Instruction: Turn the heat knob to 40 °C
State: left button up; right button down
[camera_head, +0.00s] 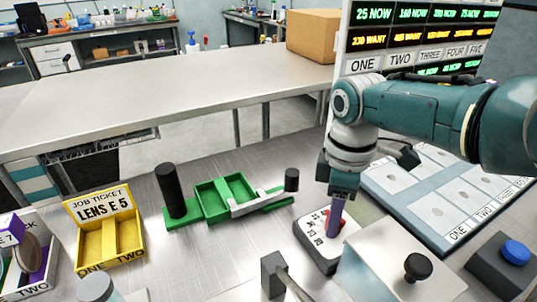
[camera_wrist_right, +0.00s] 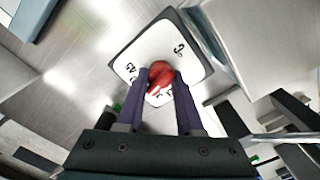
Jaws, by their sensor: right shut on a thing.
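The heat knob (camera_wrist_right: 159,77) is red and round with a white pointer mark. It sits on a white dial plate (camera_head: 314,247) with black numbers, on a dark-edged block in the lower middle of the head view. The plate (camera_wrist_right: 137,55) fills the upper middle of the wrist view. My right gripper (camera_head: 333,232) points down over the plate. Its two purple fingers are shut on the knob, one on each side. The fingers hide much of the knob in the head view, and the pointer's exact number cannot be read. My left gripper does not show.
A grey box with a black knob (camera_head: 418,267) stands right of the dial. A blue button (camera_head: 515,251) and a panel (camera_head: 411,202) lie farther right. A green fixture (camera_head: 212,217) with a black post and a yellow tray (camera_head: 80,247) stand to the left.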

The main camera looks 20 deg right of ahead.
jog(key=shift+m, duration=2.3)
jog(key=c, duration=0.5)
grip_release()
jog(key=shift+c, duration=0.2)
jog(key=shift+r+p, duration=0.15)
jog(key=shift+p, duration=0.2)
notch_tip(320, 180, up, 8)
jog(key=p, duration=0.5)
jog(key=shift+r, duration=0.85)
